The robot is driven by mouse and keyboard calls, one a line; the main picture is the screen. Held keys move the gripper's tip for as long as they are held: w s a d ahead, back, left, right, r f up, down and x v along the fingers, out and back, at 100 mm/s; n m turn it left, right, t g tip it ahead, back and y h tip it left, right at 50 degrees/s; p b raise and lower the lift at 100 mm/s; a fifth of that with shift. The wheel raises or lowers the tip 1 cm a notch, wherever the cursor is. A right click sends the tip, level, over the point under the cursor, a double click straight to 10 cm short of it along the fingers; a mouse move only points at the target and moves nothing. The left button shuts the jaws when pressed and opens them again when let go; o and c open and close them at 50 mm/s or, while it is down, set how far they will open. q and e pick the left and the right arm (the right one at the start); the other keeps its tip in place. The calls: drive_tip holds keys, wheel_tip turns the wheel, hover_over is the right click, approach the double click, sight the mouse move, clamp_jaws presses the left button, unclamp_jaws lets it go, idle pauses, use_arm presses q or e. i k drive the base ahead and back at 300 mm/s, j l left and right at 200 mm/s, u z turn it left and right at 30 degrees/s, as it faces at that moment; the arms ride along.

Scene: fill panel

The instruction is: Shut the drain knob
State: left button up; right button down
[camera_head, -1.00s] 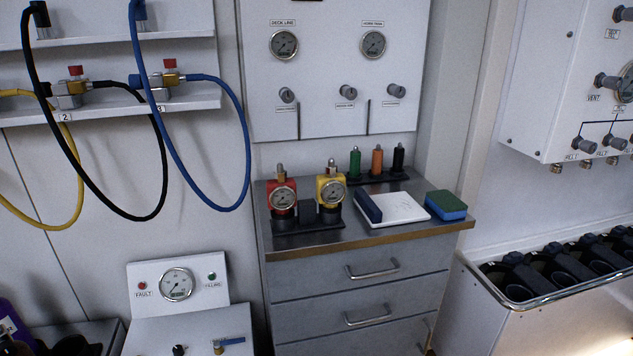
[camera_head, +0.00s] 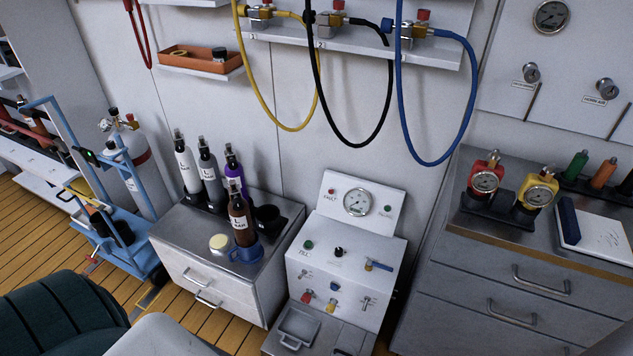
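No knob in view carries a label that I can read as drain, so I cannot tell which is the drain knob. The white fill panel (camera_head: 345,256) stands low in the middle, with a gauge (camera_head: 357,202) on its raised back. It bears a black knob (camera_head: 339,252), a blue-handled valve (camera_head: 378,265), a red knob (camera_head: 307,296) and a yellow knob (camera_head: 331,304). On the wall panel at the upper right are two grey knobs, a left one (camera_head: 531,72) and a right one (camera_head: 606,89). Neither of my grippers is in view.
A grey cabinet (camera_head: 200,262) with several bottles stands left of the fill panel. A drawer unit (camera_head: 480,300) with red and yellow gauges stands right. Yellow, black and blue hoses hang above. A blue cylinder cart (camera_head: 120,235) is at the left, and a dark green seat (camera_head: 60,315) lower left.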

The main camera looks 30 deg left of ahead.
sight(306, 298)
drive_tip(key=u, duration=1.05)
